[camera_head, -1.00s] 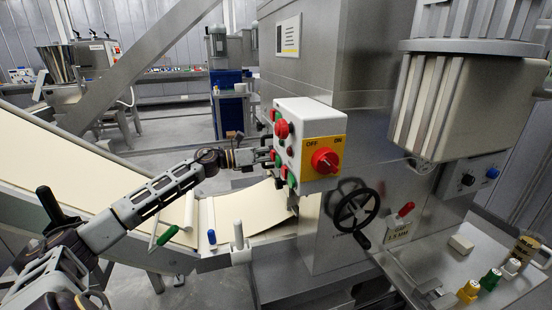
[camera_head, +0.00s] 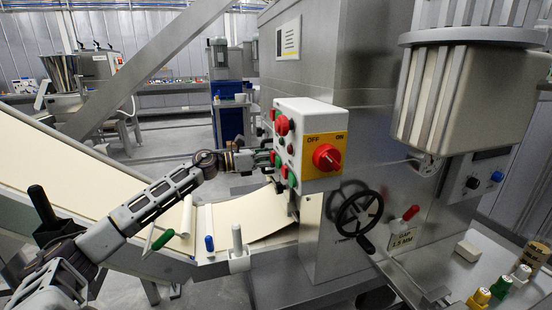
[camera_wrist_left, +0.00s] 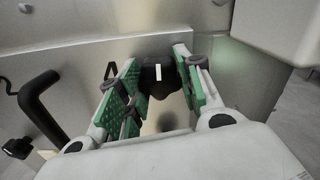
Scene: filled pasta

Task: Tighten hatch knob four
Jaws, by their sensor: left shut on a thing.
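A black knob (camera_wrist_left: 158,76) with a white mark sits against a metal panel (camera_wrist_left: 75,70) in the left wrist view. My left gripper (camera_wrist_left: 160,92) has its green-padded fingers on both sides of this knob and is shut on it. In the head view my left gripper (camera_head: 266,158) reaches in from the left, beside the control box, which partly hides its tips. The knob is hidden there. Whether it is number four cannot be read. My right gripper is in neither view.
A control box (camera_head: 308,115) with a red rotary switch (camera_head: 326,158) stands close to the gripper. A black handwheel (camera_head: 358,214) is below it. A conveyor belt (camera_head: 60,165) slopes under my arm. A black bent handle (camera_wrist_left: 38,105) stands left of the fingers.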

